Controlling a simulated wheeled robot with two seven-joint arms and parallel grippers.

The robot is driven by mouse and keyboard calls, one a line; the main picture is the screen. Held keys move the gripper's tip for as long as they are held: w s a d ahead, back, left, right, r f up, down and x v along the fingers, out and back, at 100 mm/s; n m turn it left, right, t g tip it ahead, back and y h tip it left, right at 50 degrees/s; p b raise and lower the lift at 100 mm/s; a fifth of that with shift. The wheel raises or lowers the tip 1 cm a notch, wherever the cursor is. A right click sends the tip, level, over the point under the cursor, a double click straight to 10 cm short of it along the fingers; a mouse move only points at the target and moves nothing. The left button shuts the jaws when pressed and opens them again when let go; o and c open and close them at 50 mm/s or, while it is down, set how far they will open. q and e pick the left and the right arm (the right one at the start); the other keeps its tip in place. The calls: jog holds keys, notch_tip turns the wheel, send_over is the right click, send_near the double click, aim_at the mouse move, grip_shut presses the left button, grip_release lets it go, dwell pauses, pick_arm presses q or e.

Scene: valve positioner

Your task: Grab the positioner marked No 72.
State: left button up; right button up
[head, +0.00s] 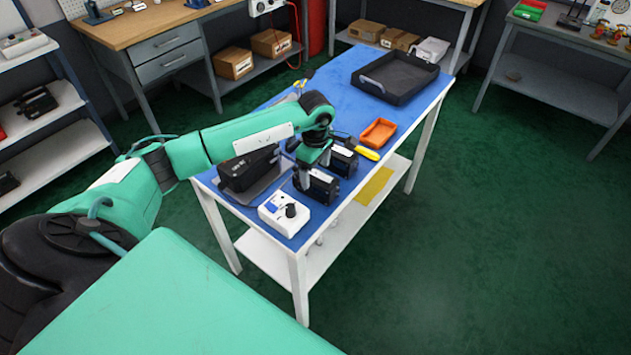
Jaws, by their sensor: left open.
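Several dark box-shaped units, which look like positioners, sit on the blue top of the workbench (336,92). One black positioner (318,187) is at the front right, and another (343,162) is just behind it to the right. A larger black unit (248,169) sits to the left on a dark plate. Small white labels show, but no number can be read, so I cannot tell which is No 72. My left gripper (314,172) is open, pointing down, right at the two right-hand positioners. Its fingers partly cover them, and contact cannot be told. My right gripper is not in view.
A white box with a black knob (284,213) stands at the bench's front corner. A yellow-handled screwdriver (368,154) and an orange bin (378,133) lie beyond the positioners. A black tray (396,76) is at the back. The blue surface between is mostly clear.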

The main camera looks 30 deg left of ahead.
aim_at(316, 175)
pick_arm(q)
jog(key=shift+s+d+f+p, duration=0.15)
jog(key=shift+f+p, duration=0.35)
jog(key=shift+f, duration=1.45)
jog(key=shift+r, duration=0.1)
jog(key=c, duration=1.5)
